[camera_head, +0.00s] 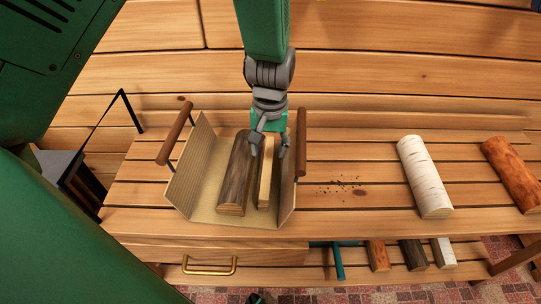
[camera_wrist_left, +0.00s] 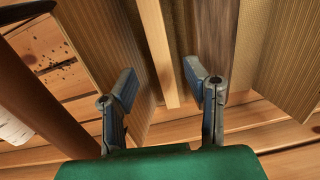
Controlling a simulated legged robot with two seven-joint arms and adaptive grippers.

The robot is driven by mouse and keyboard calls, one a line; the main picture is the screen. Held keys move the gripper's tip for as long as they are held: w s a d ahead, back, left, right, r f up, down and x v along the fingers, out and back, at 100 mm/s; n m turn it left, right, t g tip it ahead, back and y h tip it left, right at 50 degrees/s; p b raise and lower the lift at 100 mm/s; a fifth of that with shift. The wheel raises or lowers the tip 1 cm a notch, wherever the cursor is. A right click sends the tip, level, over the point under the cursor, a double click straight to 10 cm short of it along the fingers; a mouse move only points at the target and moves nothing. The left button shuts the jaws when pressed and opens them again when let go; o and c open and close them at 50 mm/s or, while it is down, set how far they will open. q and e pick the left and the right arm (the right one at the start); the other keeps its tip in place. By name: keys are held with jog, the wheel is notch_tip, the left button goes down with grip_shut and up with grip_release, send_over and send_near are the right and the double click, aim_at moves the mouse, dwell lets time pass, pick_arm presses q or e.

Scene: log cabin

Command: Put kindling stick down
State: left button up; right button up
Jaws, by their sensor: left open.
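The pale, square-cut kindling stick (camera_head: 265,185) lies in the tan log carrier (camera_head: 187,180), just right of a dark-barked log (camera_head: 234,180). My left gripper (camera_head: 269,150) is open over the far part of the stick, with a finger toward each side. In the left wrist view, the stick (camera_wrist_left: 157,50) shows beyond and between the spread fingers (camera_wrist_left: 160,88), with a gap on both sides. The carrier wall (camera_wrist_left: 100,45) is near the left finger there. My right gripper is not in view.
The carrier's brown handles (camera_head: 175,131) stand up at both sides, one close to the gripper. A white birch log (camera_head: 424,175) and an orange-brown log (camera_head: 513,172) lie right on the plank bench (camera_head: 350,222). Dark crumbs (camera_head: 345,185) lie between. More logs sit below.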

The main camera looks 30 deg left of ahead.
aim_at(270, 165)
pick_arm(q)
notch_tip(270, 165, up, 6)
jog(key=p, duration=0.2)
jog(key=shift+r, duration=0.2)
jog(key=shift+d, duration=0.15)
